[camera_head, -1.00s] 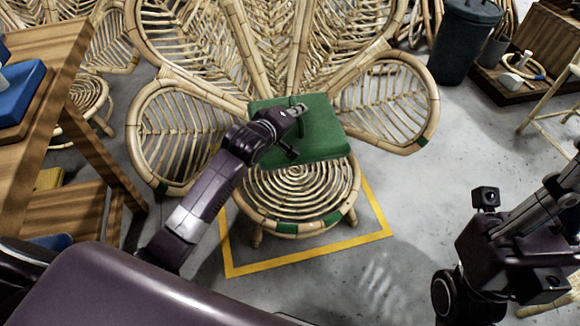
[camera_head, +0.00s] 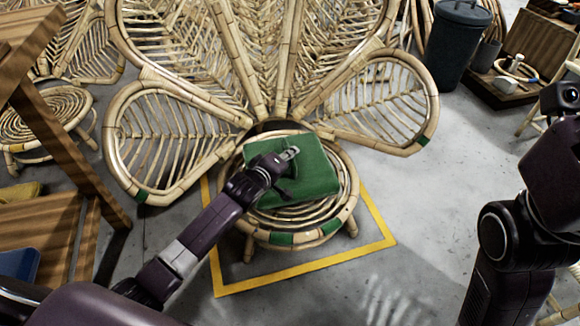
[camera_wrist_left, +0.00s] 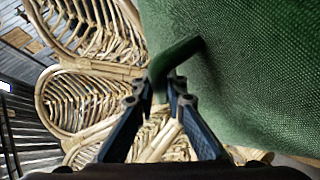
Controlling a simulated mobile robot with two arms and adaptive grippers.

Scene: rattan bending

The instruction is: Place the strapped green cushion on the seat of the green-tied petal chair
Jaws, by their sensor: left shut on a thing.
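The green cushion (camera_head: 318,172) is over the round rattan seat (camera_head: 303,217) of the petal chair in the head view. Whether its underside touches the seat is hard to tell. The chair has green ties on its seat rim and side petals. My left gripper (camera_head: 288,155) is shut on the cushion's green strap. In the left wrist view the strap (camera_wrist_left: 174,58) runs between the fingertips (camera_wrist_left: 160,88), and the cushion (camera_wrist_left: 240,65) fills the right side. My right arm shows at the right edge of the head view, but its gripper is out of frame.
A yellow square (camera_head: 305,267) on the floor frames the chair. A wooden table or rack (camera_head: 60,150) stands close on the left, with another rattan chair seat (camera_head: 42,112) behind it. A dark bin (camera_head: 457,42) stands at the back right. Grey floor right of the chair is clear.

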